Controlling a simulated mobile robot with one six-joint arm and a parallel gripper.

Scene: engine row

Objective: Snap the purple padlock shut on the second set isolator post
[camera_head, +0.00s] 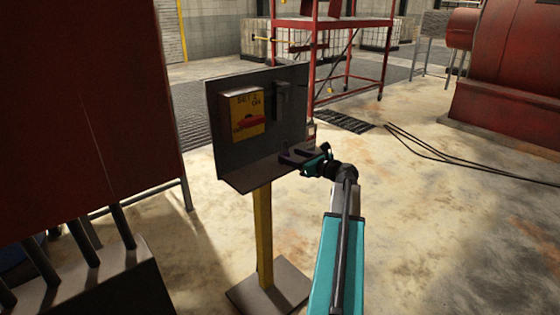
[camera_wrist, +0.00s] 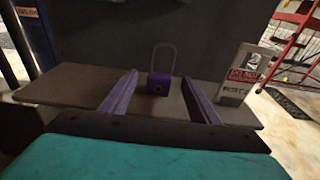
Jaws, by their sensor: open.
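The purple padlock (camera_wrist: 160,85) stands upright on the post's small shelf (camera_wrist: 70,88), with its tall grey shackle upward, in the wrist view. The isolator post (camera_head: 263,235) is a yellow column carrying a grey back plate (camera_head: 222,140) with a yellow isolator box (camera_head: 247,113) marked SET 2 and ON, and a red handle (camera_head: 250,121). My gripper (camera_wrist: 158,92) is open, its two fingers on either side of the padlock and apart from it. In the head view my gripper (camera_head: 290,156) is at the shelf's right end; the padlock cannot be made out there.
A white tag with red print (camera_wrist: 242,75) stands at the shelf's right in the wrist view. A dark holder (camera_head: 283,100) is on the plate right of the box. A large red cabinet (camera_head: 85,100) is at left. Open floor (camera_head: 440,220) lies at right, with black cables (camera_head: 450,155).

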